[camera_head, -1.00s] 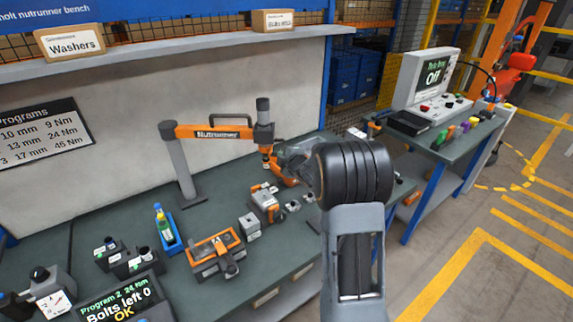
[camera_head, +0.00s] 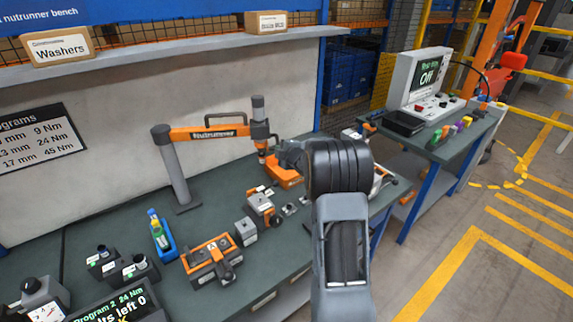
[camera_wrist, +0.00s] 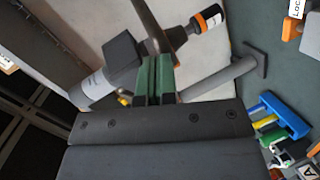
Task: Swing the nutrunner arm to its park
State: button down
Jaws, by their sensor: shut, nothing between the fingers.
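The nutrunner arm (camera_head: 222,132) is an orange bar with a black handle on top, carried by a grey column (camera_head: 175,172) at the back of the bench. Its spindle (camera_head: 259,122) hangs upright at the bar's right end. In the wrist view, the spindle's orange-banded end (camera_wrist: 207,21) and grey cylinder (camera_wrist: 92,90) show beyond my fingers. My gripper (camera_wrist: 154,66) has green fingertips, shut and empty, close in front of the nutrunner in that view. I cannot tell whether they touch it. In the head view my own wrist hides the fingers. I cannot make out a park.
A screen (camera_head: 115,305) reads "Program 2 24 Nm". A shelf (camera_head: 180,42) with boxes runs above. A second bench (camera_head: 440,145) stands right; floor beyond is open.

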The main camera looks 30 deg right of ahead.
jog(key=d+b+v, duration=0.1)
jog(key=b+v, duration=0.1)
jog(key=v, duration=1)
jog(key=shift+s+r, duration=0.15)
jog(key=shift+r, duration=0.2)
jog(key=shift+d, duration=0.1)
